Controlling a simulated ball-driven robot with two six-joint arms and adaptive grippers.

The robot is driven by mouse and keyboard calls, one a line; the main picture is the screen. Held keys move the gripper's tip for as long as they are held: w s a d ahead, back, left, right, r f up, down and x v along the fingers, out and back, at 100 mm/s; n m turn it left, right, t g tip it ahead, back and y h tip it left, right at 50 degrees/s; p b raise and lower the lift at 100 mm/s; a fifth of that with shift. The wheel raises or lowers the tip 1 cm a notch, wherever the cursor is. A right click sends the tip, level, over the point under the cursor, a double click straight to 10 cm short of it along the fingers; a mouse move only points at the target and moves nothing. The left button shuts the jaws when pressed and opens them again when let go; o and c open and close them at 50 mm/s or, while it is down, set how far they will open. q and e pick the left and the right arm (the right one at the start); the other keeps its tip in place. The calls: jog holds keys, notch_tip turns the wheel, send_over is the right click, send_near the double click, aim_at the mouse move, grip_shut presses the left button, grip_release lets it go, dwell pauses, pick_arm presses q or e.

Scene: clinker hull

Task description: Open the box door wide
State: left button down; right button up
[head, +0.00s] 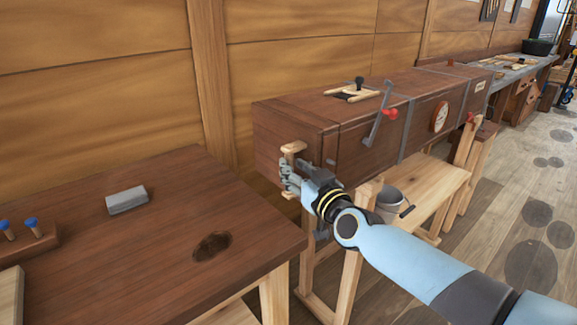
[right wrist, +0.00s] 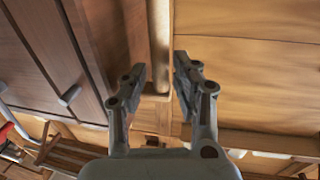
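The box (head: 360,125) is a long dark-brown wooden chest on light trestles along the wall. Its door is at the near left end and looks closed against the box, though the arm covers part of it. In the right wrist view the pale handle bar (right wrist: 159,45) runs between the two parted fingertips (right wrist: 160,72), with a small gap showing on the right side. My left gripper is not in view.
A dark-brown table (head: 170,240) with a grey block (head: 127,200) stands at left, close to the box end. A grey bucket (head: 389,203) is under the box. A crank lever with a red knob (head: 391,114) is on the box front. Floor at right is free.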

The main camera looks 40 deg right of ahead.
aim_at(288, 191)
jog(key=shift+w+d+b, duration=0.15)
jog(key=shift+w+b, duration=0.15)
jog(key=shift+w, duration=1.15)
grip_shut()
jog(key=shift+w+f, duration=0.1)
jog(key=shift+f, duration=0.15)
